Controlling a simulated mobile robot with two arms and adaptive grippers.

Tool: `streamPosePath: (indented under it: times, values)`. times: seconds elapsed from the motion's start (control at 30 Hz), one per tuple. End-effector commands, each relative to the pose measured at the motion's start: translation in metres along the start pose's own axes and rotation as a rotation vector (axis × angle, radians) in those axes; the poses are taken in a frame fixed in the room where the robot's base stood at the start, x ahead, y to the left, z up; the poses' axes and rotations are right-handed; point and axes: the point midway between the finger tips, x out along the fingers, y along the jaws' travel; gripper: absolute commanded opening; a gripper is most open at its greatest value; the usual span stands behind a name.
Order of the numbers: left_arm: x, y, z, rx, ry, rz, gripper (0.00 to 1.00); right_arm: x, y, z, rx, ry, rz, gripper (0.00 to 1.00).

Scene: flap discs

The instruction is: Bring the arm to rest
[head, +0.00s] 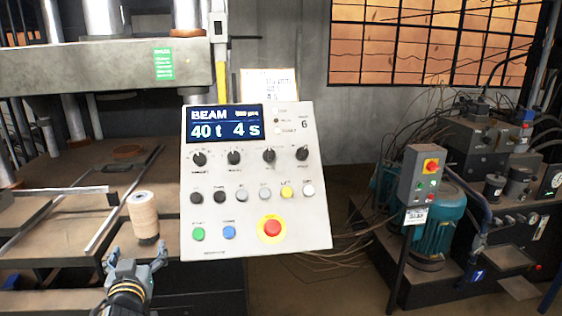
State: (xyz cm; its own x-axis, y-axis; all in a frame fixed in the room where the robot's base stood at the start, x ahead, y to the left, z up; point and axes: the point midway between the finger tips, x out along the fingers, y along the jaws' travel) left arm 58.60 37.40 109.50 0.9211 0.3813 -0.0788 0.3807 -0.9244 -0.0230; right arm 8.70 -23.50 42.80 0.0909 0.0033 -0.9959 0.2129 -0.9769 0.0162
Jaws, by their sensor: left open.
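My left gripper (137,268) is at the lower left of the head view, with its fingers spread apart and nothing seen between them. It is just below a tan cylindrical stack (143,216) with a dark base, which stands upright on the press bed. I cannot tell whether the gripper touches it. The control panel (256,180) is to the right of the gripper. Its display (224,124) reads BEAM, 40 t and 4 s. My right gripper is not in view.
A large press beam (110,65) spans the upper left above the bed. Metal rails (124,198) lie on the bed. At the right are a grey switch box (423,176) on a post, a teal motor (436,228) and a hydraulic unit (485,140). Cables lie on the floor.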

Motion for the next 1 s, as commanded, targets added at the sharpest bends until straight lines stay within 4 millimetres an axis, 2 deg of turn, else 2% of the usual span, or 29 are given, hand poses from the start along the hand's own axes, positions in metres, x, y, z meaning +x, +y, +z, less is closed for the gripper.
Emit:
streamPosePath:
  times: [0.03, 0.13, 0.2, 0.3, 0.4, 0.6, 0.9, 1.0]
  values:
    - [-0.012, 0.004, 0.025, 0.016, -0.065, 0.008, 0.85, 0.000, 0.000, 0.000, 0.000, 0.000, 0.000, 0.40]
    - [-0.047, 0.013, 0.083, 0.068, -0.240, 0.032, 0.85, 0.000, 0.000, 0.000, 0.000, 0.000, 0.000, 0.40]
    - [-0.080, 0.019, 0.125, 0.115, -0.381, 0.062, 0.85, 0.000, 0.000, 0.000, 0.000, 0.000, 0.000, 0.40]
    - [-0.133, 0.026, 0.176, 0.179, -0.572, 0.121, 0.85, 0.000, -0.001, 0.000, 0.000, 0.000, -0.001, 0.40]
    - [-0.179, 0.031, 0.209, 0.232, -0.720, 0.183, 0.85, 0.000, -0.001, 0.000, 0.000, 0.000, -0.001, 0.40]
    - [-0.252, 0.036, 0.246, 0.305, -0.926, 0.297, 0.85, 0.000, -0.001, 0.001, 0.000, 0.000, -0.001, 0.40]
    - [-0.342, 0.041, 0.273, 0.376, -1.151, 0.466, 0.85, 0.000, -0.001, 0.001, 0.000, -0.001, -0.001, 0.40]
    - [-0.329, 0.045, 0.300, 0.380, -1.155, 0.458, 0.85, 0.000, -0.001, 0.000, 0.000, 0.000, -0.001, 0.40]
